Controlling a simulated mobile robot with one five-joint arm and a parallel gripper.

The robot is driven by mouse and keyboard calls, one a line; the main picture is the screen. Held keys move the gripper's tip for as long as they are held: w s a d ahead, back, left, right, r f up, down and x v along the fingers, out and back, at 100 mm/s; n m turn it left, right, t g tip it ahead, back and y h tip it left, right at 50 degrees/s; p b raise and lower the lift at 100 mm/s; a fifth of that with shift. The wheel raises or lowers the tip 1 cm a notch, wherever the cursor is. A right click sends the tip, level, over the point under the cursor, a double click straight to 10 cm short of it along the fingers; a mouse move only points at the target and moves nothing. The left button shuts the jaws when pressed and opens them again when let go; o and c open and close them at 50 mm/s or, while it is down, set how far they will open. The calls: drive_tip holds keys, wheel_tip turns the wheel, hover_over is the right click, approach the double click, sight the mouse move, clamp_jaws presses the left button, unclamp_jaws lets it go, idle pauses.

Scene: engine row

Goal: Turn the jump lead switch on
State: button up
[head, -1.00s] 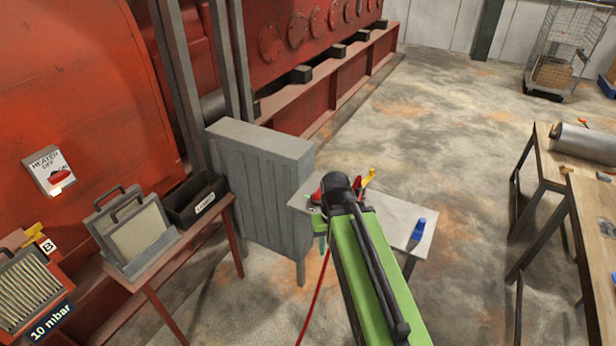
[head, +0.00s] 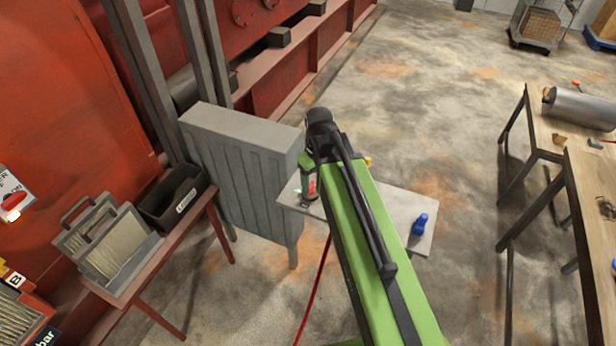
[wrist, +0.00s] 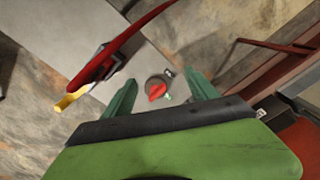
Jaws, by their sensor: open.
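The jump lead switch (wrist: 157,91) shows in the wrist view as a red knob on a round dark base, on a pale grey table (wrist: 65,30). My gripper (wrist: 162,82) is open, with one green finger on each side of the switch in the picture. I cannot tell the height between them; no contact shows. In the head view the red of the switch (head: 312,187) shows just below my gripper (head: 307,170), partly hidden by my arm. A red clamp with a yellow end (wrist: 105,65) lies left of the switch in the wrist view.
A blue object (head: 419,224) stands at the table's right. A grey ribbed cabinet (head: 240,165) is close on the left. A red cable (head: 317,280) hangs to the floor. A wooden bench (head: 565,140) is at right, with open floor between.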

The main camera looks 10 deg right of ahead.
drive_tip(key=shift+o, duration=0.3)
drive_tip(key=w+r+n+p, duration=0.4)
drive_tip(key=w+r+n, duration=0.2)
drive_tip(key=w+r, duration=0.1)
drive_tip(key=shift+w+a, duration=0.2)
drive_tip(key=shift+w, duration=0.6)
drive_tip(key=shift+n, duration=0.3)
wheel_tip(320, 180, down, 18)
drive_tip(key=b, duration=1.7)
drive_tip(key=shift+s+b, duration=0.1)
drive_tip(key=shift+b, duration=0.3)
drive_tip(key=shift+r, duration=0.1)
drive_tip(key=c, duration=1.4)
